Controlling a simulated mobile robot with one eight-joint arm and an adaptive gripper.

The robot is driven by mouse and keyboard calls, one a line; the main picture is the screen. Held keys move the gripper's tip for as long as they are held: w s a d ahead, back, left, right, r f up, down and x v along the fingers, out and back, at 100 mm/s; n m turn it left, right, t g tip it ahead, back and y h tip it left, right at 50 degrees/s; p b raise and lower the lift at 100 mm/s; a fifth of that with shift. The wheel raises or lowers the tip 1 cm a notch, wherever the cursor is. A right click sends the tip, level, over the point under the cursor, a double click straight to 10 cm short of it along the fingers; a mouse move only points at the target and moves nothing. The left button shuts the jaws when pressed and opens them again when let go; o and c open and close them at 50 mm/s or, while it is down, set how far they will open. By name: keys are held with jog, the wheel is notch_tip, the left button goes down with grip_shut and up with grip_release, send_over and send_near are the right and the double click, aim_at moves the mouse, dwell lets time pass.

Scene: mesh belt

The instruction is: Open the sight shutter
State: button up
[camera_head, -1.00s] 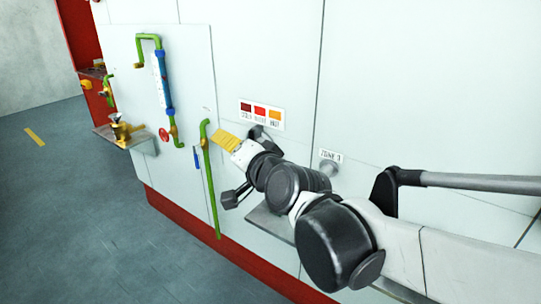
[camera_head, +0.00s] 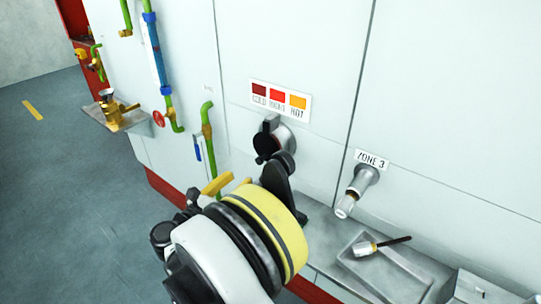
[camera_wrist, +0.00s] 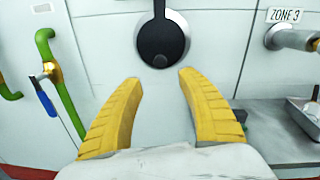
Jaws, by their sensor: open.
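The sight shutter (camera_head: 266,142) is a dark swinging cover on a round metal sight port on the pale wall, below a colour plate. In the wrist view the shutter (camera_wrist: 161,42) is a black disc with a narrow arm running up out of frame. It lies over the middle of the port's metal ring (camera_wrist: 183,27). My gripper (camera_wrist: 158,78) has two yellow fingers spread apart and empty, just below the shutter in that view. I see no contact. In the head view the gripper (camera_head: 217,184) is partly hidden by my wrist, lower left of the shutter.
A colour plate (camera_head: 281,101) is above the port. A metal tube (camera_head: 357,191) under the ZONE 3 label juts out at right. A shelf with a tray (camera_head: 408,278) and brush (camera_head: 382,246) lies below it. Green pipe (camera_head: 207,127) with a blue-handled valve (camera_head: 197,148) stands left.

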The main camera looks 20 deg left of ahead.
aim_at(258, 162)
jog(key=b+x, duration=0.2)
jog(key=x, duration=0.8)
jog(key=shift+w+d+r+b, duration=0.1)
jog(key=shift+d+b, duration=0.05)
jog(key=shift+b, duration=0.2)
grip_shut()
